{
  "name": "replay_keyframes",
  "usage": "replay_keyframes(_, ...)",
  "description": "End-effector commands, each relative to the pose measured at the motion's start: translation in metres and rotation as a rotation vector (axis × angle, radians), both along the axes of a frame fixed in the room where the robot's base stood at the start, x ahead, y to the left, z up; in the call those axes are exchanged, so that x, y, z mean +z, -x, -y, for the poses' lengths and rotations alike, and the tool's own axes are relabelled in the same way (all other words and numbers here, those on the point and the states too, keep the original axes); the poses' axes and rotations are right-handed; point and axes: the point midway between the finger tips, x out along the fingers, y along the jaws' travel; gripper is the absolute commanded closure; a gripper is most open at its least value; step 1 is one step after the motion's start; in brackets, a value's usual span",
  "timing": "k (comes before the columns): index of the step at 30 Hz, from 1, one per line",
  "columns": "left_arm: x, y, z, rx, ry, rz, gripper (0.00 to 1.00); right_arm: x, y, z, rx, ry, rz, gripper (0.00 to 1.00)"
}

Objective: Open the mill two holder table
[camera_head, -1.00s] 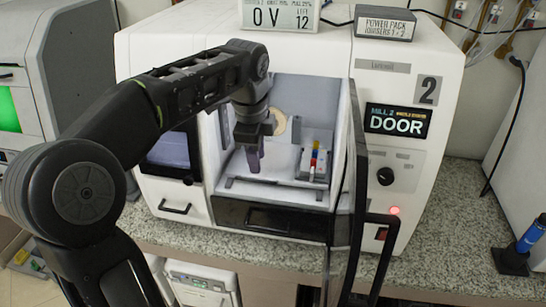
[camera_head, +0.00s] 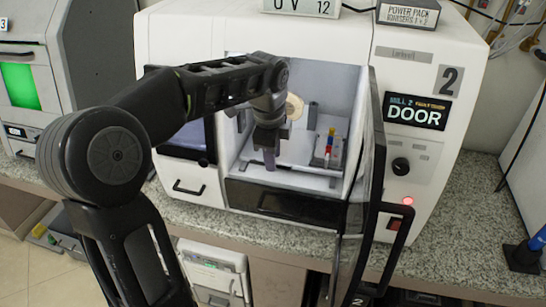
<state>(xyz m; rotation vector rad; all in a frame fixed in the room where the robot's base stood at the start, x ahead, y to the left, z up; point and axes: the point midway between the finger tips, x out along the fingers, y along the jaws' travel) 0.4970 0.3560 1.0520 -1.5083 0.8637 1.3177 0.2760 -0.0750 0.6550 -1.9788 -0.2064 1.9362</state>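The mill two (camera_head: 425,65) is the white machine with a "2" plate and a "DOOR" screen (camera_head: 415,111). Its dark glass door (camera_head: 373,160) stands swung open to the right. Inside the chamber is a pale floor with a small rack (camera_head: 328,149) holding red, yellow and blue pieces on the right, and a round beige disc (camera_head: 294,106) at the back. My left gripper (camera_head: 270,160) points down inside the chamber, left of the rack. Its fingers look purplish, and I cannot tell whether they are apart. I cannot make out the holder table as a separate part. My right gripper is not in view.
A blue-topped tool in a dark stand (camera_head: 524,255) is at far right. A power pack box (camera_head: 408,14) sits on top. Another machine with a green window (camera_head: 20,85) stands left.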

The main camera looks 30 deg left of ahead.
Motion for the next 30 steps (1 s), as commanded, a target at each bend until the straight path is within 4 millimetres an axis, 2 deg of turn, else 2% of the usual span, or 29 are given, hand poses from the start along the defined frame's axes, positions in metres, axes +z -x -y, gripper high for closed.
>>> replay_keyframes(4,-0.0109,-0.0017,-0.0006,0.001,0.001,-0.001,0.69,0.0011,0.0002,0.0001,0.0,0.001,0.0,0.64)
replay_keyframes(12,-0.0121,-0.0022,-0.0005,0.001,0.001,0.001,0.69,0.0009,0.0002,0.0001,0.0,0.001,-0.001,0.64)
replay_keyframes(23,-0.0119,-0.0022,-0.0005,0.0,0.001,0.001,0.99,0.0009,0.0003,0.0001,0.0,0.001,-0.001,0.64)
replay_keyframes(30,-0.0119,-0.0022,-0.0005,0.0,0.001,0.0,1.0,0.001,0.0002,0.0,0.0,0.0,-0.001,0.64)
